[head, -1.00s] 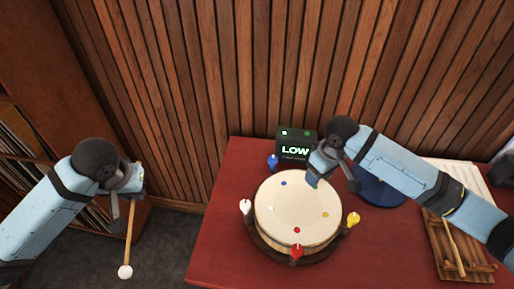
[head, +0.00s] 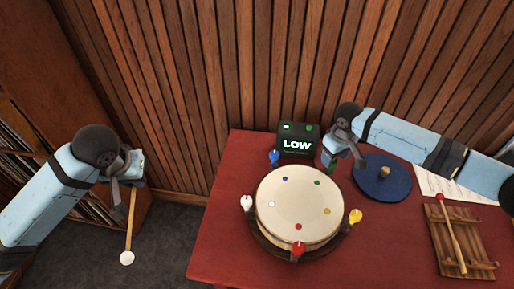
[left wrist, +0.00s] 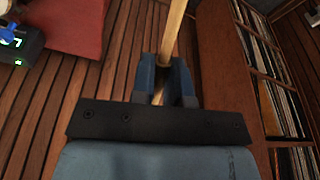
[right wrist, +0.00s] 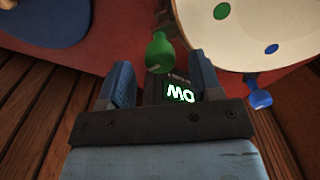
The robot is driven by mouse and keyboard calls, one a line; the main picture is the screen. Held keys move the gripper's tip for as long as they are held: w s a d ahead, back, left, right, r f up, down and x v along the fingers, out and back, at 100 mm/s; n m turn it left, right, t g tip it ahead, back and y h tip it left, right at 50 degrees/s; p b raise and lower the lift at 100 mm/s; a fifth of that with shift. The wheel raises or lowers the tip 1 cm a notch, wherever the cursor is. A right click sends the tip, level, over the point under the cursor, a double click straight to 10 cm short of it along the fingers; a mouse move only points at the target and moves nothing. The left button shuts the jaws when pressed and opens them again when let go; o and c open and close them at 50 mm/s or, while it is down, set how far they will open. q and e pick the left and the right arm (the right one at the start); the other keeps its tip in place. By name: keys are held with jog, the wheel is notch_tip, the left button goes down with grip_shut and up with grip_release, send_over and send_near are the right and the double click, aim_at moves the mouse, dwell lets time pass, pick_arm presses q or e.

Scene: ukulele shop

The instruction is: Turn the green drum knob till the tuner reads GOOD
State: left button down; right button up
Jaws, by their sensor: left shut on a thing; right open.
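The drum (head: 300,208) stands on the red table with coloured knobs around its rim and matching dots on its skin. The green knob (right wrist: 159,52) shows in the right wrist view between and just beyond the fingertips of my right gripper (right wrist: 154,75), which is open. In the head view the green knob is mostly hidden by that gripper (head: 335,160). The tuner (head: 297,140) behind the drum reads LOW. My left gripper (left wrist: 167,75) is shut on the wooden stick of a white-tipped mallet (head: 130,225), held off the table's left side.
A blue round pad (head: 383,180) with a small wooden peg lies right of the drum. A wooden rack (head: 475,235) with a red-tipped mallet and a sheet of paper (head: 455,187) lie further right. Slatted wall stands close behind the table.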

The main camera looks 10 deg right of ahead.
pick_arm(q)
jog(key=shift+r, duration=0.1)
pick_arm(e)
jog(key=shift+f, duration=1.2)
jog(key=c, duration=0.9)
pick_arm(q)
jog(key=shift+r+p, duration=0.65)
pick_arm(e)
jog(key=shift+r, duration=0.15)
pick_arm(q)
jog(key=p+v, duration=0.2)
jog(key=w+p+v, duration=0.1)
jog(key=p+v, duration=0.2)
jog(key=shift+w+r, duration=0.1)
pick_arm(e)
jog(key=m, duration=0.3)
jog(key=shift+r+m, duration=0.15)
jog(key=shift+m, duration=0.15)
pick_arm(q)
jog(key=shift+w+p+v, duration=0.15)
jog(key=shift+p+v, duration=0.5)
jog(key=shift+p, duration=0.05)
jog(key=shift+w+p+v, duration=0.15)
jog(key=shift+p+v, duration=0.5)
jog(key=shift+p, duration=0.05)
pick_arm(e)
jog(key=shift+f+m, duration=0.25)
jog(key=shift+m, duration=0.85)
pick_arm(q)
jog(key=shift+r, duration=0.1)
